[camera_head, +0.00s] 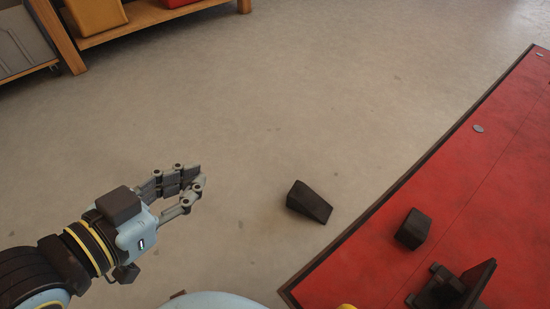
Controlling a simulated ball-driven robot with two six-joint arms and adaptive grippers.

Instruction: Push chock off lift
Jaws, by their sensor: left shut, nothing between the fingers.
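A dark wedge-shaped chock (309,202) lies on the concrete floor, a little left of the lift's edge. A second dark chock (413,229) sits on the red lift platform (480,170), inside its dark rim. My left gripper (200,181) is shut and empty above the floor, to the left of the floor chock and apart from it. My right gripper is not in view.
A black bracket (456,287) stands on the lift at the lower right. A wooden shelf (150,14) with boxes and a grey cabinet (22,42) stand at the upper left. The concrete floor between is clear.

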